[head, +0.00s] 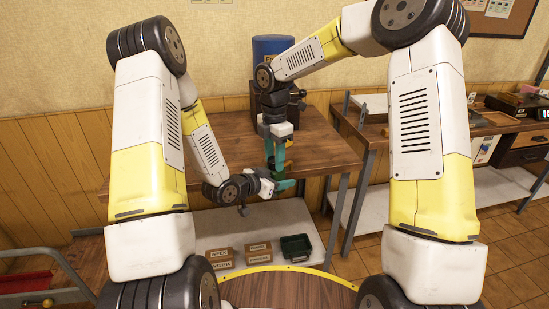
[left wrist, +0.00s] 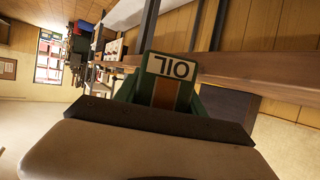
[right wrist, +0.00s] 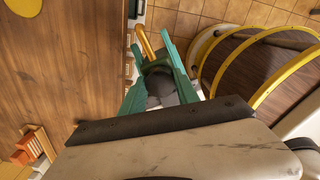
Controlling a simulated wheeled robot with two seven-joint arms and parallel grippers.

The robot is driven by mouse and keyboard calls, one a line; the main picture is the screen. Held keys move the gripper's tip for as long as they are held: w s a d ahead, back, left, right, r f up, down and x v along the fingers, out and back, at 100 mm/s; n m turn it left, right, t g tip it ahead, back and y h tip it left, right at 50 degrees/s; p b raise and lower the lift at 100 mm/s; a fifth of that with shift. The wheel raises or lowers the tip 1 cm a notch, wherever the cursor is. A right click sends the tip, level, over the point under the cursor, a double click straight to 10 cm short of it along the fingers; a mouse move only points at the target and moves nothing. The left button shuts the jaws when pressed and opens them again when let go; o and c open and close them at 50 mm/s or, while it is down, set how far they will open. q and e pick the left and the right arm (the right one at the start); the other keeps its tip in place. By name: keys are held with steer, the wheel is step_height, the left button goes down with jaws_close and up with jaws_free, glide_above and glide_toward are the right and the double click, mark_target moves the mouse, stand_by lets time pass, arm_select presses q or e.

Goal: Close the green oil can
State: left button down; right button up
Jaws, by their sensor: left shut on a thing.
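The green oil can (left wrist: 172,68) fills the middle of the left wrist view. My left gripper (head: 272,186) is shut on the can, in front of the wooden table's near edge; only a small green patch shows there in the head view. My right gripper (head: 276,157) hangs fingers down just above the left one. In the right wrist view its teal fingers (right wrist: 160,72) are apart, with a dark round part and a yellow piece seen between or beyond them. I cannot tell whether they touch anything, and the can's lid is not clear.
The wooden table (head: 322,145) holds a dark machine with a blue drum (head: 272,46) on top. A lower shelf (head: 235,222) carries labelled boxes and a dark green bin (head: 296,247). A second workbench (head: 400,118) stands at right. The table's front left is bare.

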jaws_close()
steer(key=m, duration=0.3)
steer(key=o, duration=0.8)
jaws_free()
steer(key=shift+r, duration=2.25)
